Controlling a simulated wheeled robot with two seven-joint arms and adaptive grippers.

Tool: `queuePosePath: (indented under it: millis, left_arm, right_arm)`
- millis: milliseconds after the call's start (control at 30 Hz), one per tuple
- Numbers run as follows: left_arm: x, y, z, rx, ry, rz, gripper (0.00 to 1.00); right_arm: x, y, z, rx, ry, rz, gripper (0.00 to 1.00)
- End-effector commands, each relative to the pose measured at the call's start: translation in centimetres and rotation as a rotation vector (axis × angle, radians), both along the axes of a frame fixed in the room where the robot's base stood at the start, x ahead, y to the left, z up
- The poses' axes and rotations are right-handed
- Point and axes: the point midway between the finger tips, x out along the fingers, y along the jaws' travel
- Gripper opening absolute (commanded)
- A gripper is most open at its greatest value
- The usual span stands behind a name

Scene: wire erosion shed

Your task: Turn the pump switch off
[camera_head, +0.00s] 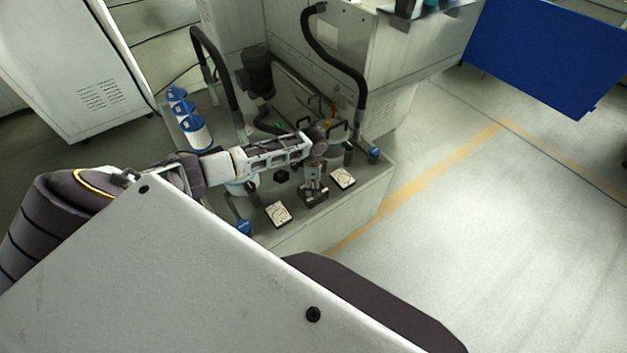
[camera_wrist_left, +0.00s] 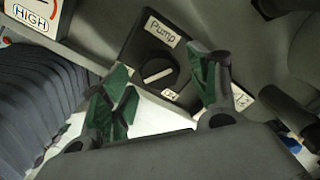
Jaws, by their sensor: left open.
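The pump switch (camera_wrist_left: 158,74) shows in the left wrist view as a black rotary knob with a white line on a dark plate. A "Pump" label (camera_wrist_left: 161,32) sits above it and a small label, too small to read surely, below it. The white line lies nearly sideways, its right end tilted up. My left gripper (camera_wrist_left: 163,97) is open, with a green-padded finger on each side of the knob in the picture; contact cannot be told. In the head view my left gripper (camera_head: 314,187) points down over the machine's top, largely hiding the switch. My right gripper is not in view.
Two square gauges (camera_head: 278,213) (camera_head: 343,178) flank my gripper on the tank top. Blue-and-white filter canisters (camera_head: 194,130), a motor (camera_head: 257,73) and black hoses (camera_head: 338,55) stand behind. Open floor (camera_head: 480,240) lies to the right.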

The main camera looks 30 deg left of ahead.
Motion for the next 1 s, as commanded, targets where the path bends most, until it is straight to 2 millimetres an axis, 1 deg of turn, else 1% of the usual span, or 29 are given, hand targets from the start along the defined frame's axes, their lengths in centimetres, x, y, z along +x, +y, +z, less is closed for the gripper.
queuePosePath:
  millis: [267,700,833,1000]
  left_arm:
    - [0.1,0.0,2.7,0.001,-0.003,-0.002,0.60]
    - [0.1,0.0,9.1,0.000,-0.004,-0.002,0.60]
    - [0.1,0.0,10.4,-0.001,-0.003,-0.001,0.60]
    - [0.1,0.0,11.3,-0.001,-0.003,-0.001,0.60]
  right_arm:
    - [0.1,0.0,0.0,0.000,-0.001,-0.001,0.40]
    - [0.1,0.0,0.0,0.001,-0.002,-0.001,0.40]
    - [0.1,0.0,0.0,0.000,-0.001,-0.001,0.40]
    - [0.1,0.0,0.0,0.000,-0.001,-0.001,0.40]
